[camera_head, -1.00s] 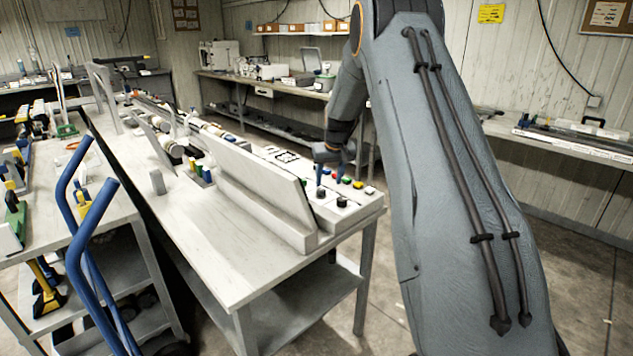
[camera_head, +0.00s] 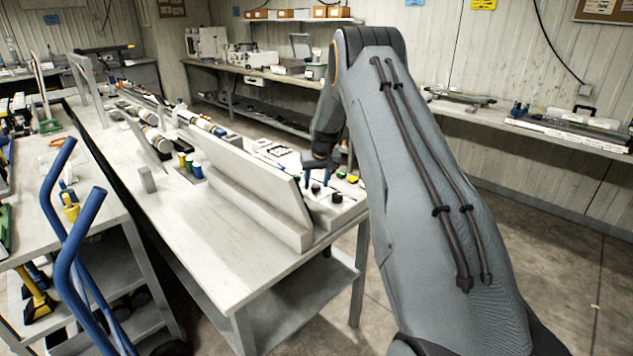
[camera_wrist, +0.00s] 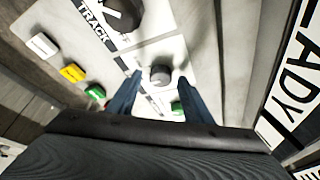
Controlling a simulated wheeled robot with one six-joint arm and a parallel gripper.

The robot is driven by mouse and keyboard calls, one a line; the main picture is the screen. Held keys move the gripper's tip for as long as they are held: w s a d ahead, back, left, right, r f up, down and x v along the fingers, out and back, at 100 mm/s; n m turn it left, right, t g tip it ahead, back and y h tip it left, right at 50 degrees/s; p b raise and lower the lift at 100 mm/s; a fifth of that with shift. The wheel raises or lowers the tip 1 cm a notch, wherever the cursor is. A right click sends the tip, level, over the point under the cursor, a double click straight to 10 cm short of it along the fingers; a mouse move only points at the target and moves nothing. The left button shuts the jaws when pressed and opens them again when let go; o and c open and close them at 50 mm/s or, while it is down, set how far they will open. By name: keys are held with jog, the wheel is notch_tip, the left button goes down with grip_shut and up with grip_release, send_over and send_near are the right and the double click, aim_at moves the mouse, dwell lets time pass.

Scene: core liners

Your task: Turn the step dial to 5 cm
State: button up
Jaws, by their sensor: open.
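The control panel (camera_head: 345,207) sits at the right end of the white bench and carries black dials and coloured buttons. In the wrist view a small black dial (camera_wrist: 160,75) lies between my gripper's two blue fingers, with a visible gap on each side. A larger black dial (camera_wrist: 122,14) is further up, beside the word TRACK. No label reading step or 5 cm is legible, so I cannot tell which dial is the step dial. My gripper (camera_wrist: 160,92) is open over the panel; it also shows in the head view (camera_head: 316,172), partly hidden by my arm.
White (camera_wrist: 42,44), yellow (camera_wrist: 72,72) and green (camera_wrist: 95,92) buttons lie left of the fingers. A long upright white board (camera_head: 250,180) stands left of the panel. A cart with blue handles (camera_head: 65,225) is at the left. The floor on the right is clear.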

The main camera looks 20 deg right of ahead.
jog(key=shift+f, duration=0.2)
jog(key=c, duration=1.1)
jog(key=shift+o, duration=0.2)
